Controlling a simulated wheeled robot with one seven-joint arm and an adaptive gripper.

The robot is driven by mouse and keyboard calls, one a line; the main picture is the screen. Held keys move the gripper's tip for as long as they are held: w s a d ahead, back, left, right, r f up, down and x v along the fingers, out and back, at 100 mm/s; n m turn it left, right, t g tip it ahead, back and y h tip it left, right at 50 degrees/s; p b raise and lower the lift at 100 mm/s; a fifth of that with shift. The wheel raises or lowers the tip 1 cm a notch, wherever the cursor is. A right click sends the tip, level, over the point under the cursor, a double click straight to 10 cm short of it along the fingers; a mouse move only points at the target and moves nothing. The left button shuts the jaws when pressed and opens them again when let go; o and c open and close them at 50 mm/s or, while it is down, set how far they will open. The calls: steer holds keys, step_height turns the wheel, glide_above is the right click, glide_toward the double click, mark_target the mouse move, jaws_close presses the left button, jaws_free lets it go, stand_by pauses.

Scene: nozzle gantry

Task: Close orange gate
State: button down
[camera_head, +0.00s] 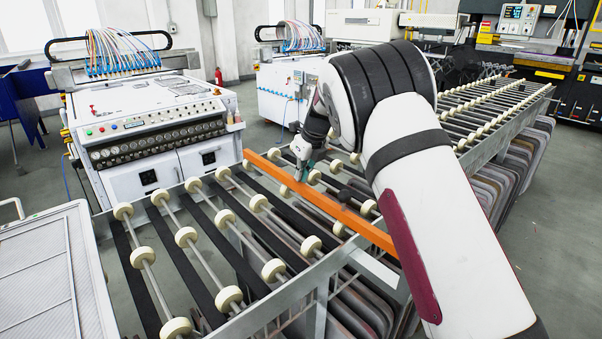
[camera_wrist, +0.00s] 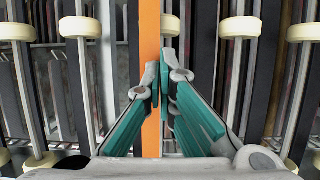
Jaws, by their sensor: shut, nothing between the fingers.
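The orange gate (camera_head: 330,205) is a long straight bar lying across the roller conveyor, from the back near the white machine to the front right edge. My arm hides part of its right side. My gripper (camera_head: 300,174) points down at the bar, with its tips at or just above it; I cannot tell whether they touch. In the wrist view the orange gate (camera_wrist: 150,30) runs vertically, and the closed fingertips of my gripper (camera_wrist: 161,82) overlap its right edge. Nothing is between the fingers.
The roller conveyor (camera_head: 225,216) has cream wheels on metal rods and dark belts, on both sides of the bar. A white machine (camera_head: 150,125) with hoses stands behind it at the left. A grey mesh panel (camera_head: 50,275) is at the lower left. Floor at the right is clear.

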steer(key=shift+s+f, duration=0.2)
steer(key=shift+f, duration=0.4)
steer(key=w+v, duration=0.1)
steer(key=v, duration=1.2)
steer(key=s+d+r+n+p, duration=0.1)
steer(key=s+d+r+n, duration=0.1)
steer(key=s+r+n, duration=0.3)
steer(key=s+d+r+n, duration=0.1)
steer(key=s+d+r, duration=0.2)
steer(key=s, duration=0.3)
steer(key=s+d+r+n+p, duration=0.15)
steer(key=s+n, duration=0.25)
steer(key=s, duration=0.4)
steer(key=s+d+r+n, duration=0.1)
steer(key=s+r+n, duration=0.1)
steer(key=s+n, duration=0.35)
steer(key=s+d+f+n+h+p, duration=0.1)
steer(key=s+n, duration=0.5)
steer(key=s, duration=0.6)
steer(key=s+d+f+n+h, duration=0.1)
steer(key=s+f+n, duration=0.3)
steer(key=s, duration=0.9)
steer(key=d+n, duration=0.1)
steer(key=n, duration=0.2)
steer(key=shift+s+d+f+t+p, duration=0.15)
steer(key=shift+f+t+p, duration=0.15)
steer(key=shift+t+p, duration=0.1)
